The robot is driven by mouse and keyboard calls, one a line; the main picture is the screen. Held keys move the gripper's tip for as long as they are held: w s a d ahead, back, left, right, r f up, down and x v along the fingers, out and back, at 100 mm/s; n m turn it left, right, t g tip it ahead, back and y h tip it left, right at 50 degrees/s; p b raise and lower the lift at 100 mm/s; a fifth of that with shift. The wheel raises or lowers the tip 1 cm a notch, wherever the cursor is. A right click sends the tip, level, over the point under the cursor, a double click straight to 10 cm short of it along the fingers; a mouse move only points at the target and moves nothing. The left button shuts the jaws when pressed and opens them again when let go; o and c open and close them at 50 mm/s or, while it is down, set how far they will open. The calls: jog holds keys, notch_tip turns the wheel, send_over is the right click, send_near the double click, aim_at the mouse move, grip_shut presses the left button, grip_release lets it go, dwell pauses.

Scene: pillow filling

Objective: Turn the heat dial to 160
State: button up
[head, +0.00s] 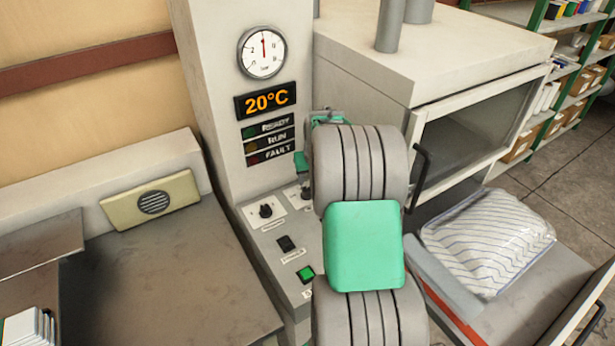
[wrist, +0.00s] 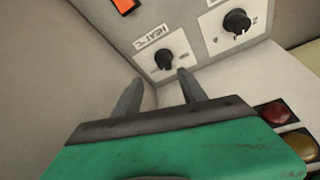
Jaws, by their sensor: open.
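The heat dial (wrist: 164,60) is a black knob on a white plate labelled "HEAT °C" in the wrist view. Its pointer setting is too small to read. My gripper (wrist: 160,76) is open, with its two grey fingers pointing at the panel, one tip to each side of the knob's lower part in the picture. I cannot tell whether they touch it. In the head view my arm covers most of the gripper and part of the heat dial. The display (head: 266,100) on the column reads 20°C.
A second black dial (wrist: 237,21) sits beside the heat dial. An orange switch (wrist: 124,5) and a green button (head: 305,273) are on the same panel. A round gauge (head: 262,52) is above the display. A striped pillow (head: 487,243) lies at right.

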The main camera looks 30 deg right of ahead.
aim_at(307, 189)
jog(key=shift+n, duration=0.3)
jog(key=x, duration=0.2)
jog(key=p+x, duration=0.1)
jog(key=x, duration=0.5)
jog(key=shift+w+a+p, duration=0.25)
jog(key=shift+a+p, duration=0.05)
jog(key=shift+a, duration=0.1)
grip_shut()
